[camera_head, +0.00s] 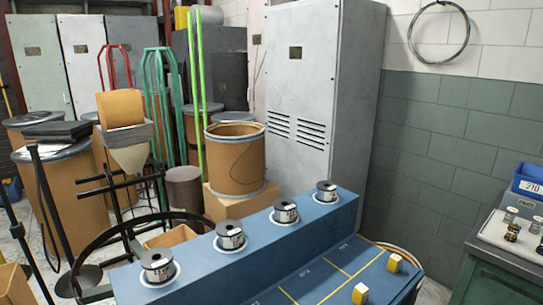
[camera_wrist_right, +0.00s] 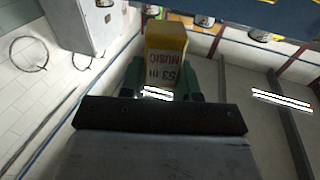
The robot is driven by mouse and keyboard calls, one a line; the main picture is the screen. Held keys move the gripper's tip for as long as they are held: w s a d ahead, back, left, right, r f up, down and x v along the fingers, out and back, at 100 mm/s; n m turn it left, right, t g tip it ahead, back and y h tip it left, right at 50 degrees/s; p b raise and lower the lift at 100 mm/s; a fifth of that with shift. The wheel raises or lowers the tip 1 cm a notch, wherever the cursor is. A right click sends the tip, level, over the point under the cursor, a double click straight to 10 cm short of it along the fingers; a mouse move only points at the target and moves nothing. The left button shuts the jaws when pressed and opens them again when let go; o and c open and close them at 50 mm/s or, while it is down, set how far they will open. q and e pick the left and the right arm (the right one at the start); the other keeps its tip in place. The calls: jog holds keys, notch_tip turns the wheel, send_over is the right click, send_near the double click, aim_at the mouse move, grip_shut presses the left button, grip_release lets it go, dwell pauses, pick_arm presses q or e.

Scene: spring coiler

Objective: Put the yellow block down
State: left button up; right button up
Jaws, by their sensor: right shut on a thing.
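A yellow block (camera_wrist_right: 166,45) with upside-down printed lettering on its lower, paler face is in the right wrist view. My right gripper (camera_wrist_right: 163,75) is shut on it, with dark green fingers on both sides. In the head view neither gripper shows.
Several wire spools, one of them at the near left (camera_head: 157,265), stand in a row on the raised blue ledge (camera_head: 258,246). A grey cabinet (camera_head: 318,90) stands behind. A dark side table (camera_head: 500,268) with a blue bin (camera_head: 528,180) is at right. Marked bench areas between the yellow lines look bare.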

jog(key=s+d+r+m+t+h, duration=0.1)
jog(key=s+m+h, duration=0.3)
jog(key=s+h, duration=0.1)
jog(key=shift+s+d+r+h, duration=0.15)
jog(key=shift+s+d+h, duration=0.15)
jog(key=shift+h, duration=0.6)
jog(key=shift+a, duration=0.1)
